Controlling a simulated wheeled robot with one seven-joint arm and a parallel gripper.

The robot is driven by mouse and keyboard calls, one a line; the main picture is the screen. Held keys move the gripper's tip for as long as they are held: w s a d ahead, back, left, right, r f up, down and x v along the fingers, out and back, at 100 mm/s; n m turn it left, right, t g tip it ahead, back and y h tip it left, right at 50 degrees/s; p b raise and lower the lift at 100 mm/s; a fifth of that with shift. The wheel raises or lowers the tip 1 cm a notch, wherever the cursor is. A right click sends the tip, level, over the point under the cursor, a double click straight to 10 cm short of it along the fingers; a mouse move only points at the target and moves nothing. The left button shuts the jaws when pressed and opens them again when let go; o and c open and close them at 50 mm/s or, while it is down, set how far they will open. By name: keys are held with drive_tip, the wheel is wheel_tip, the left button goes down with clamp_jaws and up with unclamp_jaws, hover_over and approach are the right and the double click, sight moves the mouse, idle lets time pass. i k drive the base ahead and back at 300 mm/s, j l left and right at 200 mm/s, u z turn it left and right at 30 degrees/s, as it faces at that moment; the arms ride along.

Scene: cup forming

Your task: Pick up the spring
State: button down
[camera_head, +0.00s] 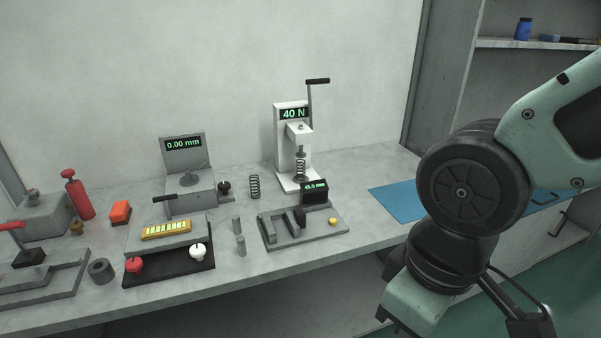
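A dark coil spring (254,187) stands upright on the grey bench, between the gauge with the 0.00 mm display and the force press. A second coil spring (300,169) sits upright under the plunger of the white force press (283,150), whose display reads 40 N. My arm hangs at the right, in front of the bench and well apart from both springs. Its lower end runs to the bottom edge of the picture, and I cannot make out the fingertips or their opening. Nothing hides the bench spring.
The displacement gauge (184,160) stands left of the bench spring, with a dark knob (224,188) close to the spring. A red bottle (76,197) stands far left.

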sight(301, 170)
drive_tip(key=i+l+u, duration=0.15)
drive_tip(key=i+u, duration=0.2)
drive_tip(key=i+l+u, duration=0.55)
drive_tip(key=i+u, duration=0.15)
